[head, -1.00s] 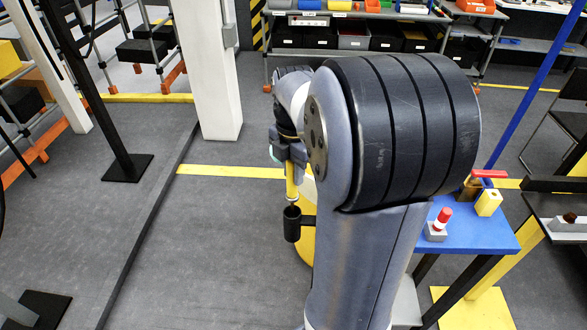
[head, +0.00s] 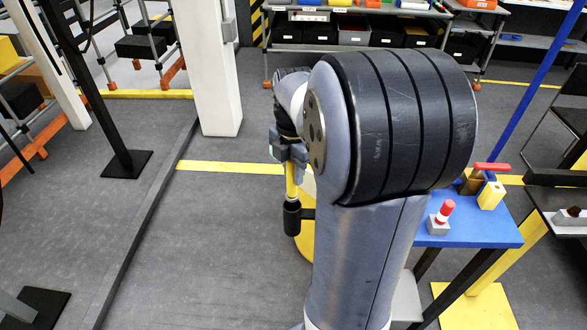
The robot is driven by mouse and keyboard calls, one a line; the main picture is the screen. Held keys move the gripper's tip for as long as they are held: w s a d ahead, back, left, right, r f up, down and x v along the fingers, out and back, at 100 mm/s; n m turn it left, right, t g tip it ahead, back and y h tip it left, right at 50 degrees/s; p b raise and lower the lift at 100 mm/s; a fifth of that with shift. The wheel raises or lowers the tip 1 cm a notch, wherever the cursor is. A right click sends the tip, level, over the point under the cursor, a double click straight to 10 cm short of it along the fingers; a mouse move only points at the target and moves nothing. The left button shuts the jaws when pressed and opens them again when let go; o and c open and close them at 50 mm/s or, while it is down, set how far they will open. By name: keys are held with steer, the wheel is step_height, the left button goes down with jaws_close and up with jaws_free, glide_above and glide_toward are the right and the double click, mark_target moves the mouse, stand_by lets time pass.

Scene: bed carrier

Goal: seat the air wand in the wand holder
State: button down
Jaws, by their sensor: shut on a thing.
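The air wand (head: 291,182) has a yellow body and hangs upright below my gripper (head: 287,151). My gripper is shut on the wand near its top, though my arm partly hides the fingers. The wand holder (head: 292,219) is a black cup with a short bracket reaching right, in front of a yellow rounded post. The wand's lower end meets the cup's mouth and appears to be inside it. I cannot tell how deep it sits.
A blue table (head: 471,232) at the right carries a red-topped button box (head: 440,217), a yellow block (head: 491,195) and a red-handled valve (head: 491,167). A white column (head: 212,70) stands behind. The floor left of the holder is clear.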

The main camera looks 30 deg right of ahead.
steer(key=shift+f+b, duration=1.45)
steer(key=shift+f, duration=0.8)
steer(key=c, duration=1.1)
jaws_free()
steer(key=shift+c, duration=0.2)
steer(key=shift+r, duration=0.15)
step_height(320, 180, up, 11)
steer(key=shift+f+p, duration=0.2)
steer(key=shift+p, duration=0.3)
